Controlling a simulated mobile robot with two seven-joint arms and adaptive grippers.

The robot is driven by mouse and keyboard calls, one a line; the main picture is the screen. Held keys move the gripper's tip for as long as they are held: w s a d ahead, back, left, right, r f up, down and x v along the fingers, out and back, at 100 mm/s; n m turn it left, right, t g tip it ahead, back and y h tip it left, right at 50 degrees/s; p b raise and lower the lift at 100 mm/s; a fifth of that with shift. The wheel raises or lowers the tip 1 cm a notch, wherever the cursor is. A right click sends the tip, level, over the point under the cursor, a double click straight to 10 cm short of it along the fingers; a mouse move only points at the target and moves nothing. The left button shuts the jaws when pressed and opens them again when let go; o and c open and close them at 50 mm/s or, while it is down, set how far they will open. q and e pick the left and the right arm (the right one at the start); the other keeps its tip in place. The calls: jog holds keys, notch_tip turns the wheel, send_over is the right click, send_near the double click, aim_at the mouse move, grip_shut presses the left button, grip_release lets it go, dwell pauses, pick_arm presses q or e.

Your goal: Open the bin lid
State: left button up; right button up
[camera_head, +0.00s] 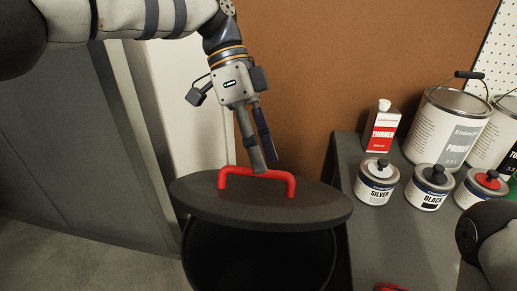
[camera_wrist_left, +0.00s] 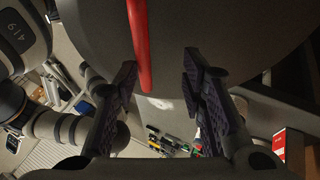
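The bin (camera_head: 258,262) stands at the lower middle of the head view, dark and round. Its dark grey oval lid (camera_head: 215,204) lies across the top of it, with the dark bin body showing below the lid's front edge. I cannot tell if there is a gap between them. A red bar handle (camera_head: 232,171) stands on the lid. My left gripper (camera_head: 264,164) points down at the handle's middle, its fingers apart. In the left wrist view the red handle (camera_wrist_left: 139,45) runs between the two fingers (camera_wrist_left: 160,92), nearer the left-hand finger. Contact is unclear. My right gripper is out of view.
A brown panel (camera_head: 330,60) is behind. Floor at left is clear.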

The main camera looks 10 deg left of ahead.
pick_arm(q)
jog(key=shift+r, duration=0.15)
dwell(0.4)
jog(key=v, duration=0.7)
jog(key=shift+r, duration=0.2)
jog(key=shift+a, duration=0.1)
